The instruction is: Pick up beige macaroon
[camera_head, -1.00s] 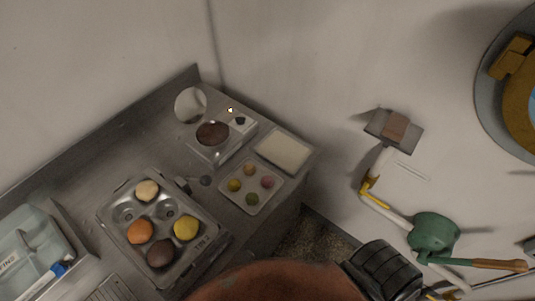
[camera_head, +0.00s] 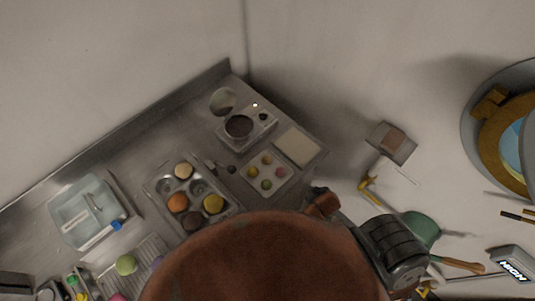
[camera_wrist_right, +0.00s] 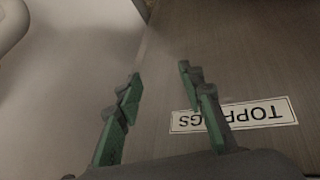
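The beige macaroon (camera_head: 183,170) is a pale round piece in the far cup of a metal muffin tin (camera_head: 222,219) in the head view. Orange, yellow and dark brown pieces sit in other cups of the tin, and some cups are empty. In the right wrist view my right gripper (camera_wrist_right: 160,79) is open, its two green-padded fingers apart with nothing between them. It is over or in front of a brown-grey surface with a TOPPINGS label (camera_wrist_right: 235,115); no macaroon shows there. My left gripper is not in view.
A small tray of coloured pieces (camera_head: 284,184), a pale square tray (camera_head: 298,146) and a scale-like device (camera_head: 262,133) stand right of the tin. A clear bin (camera_head: 75,228) stands left. A large reddish-brown rounded shape hides the bottom middle.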

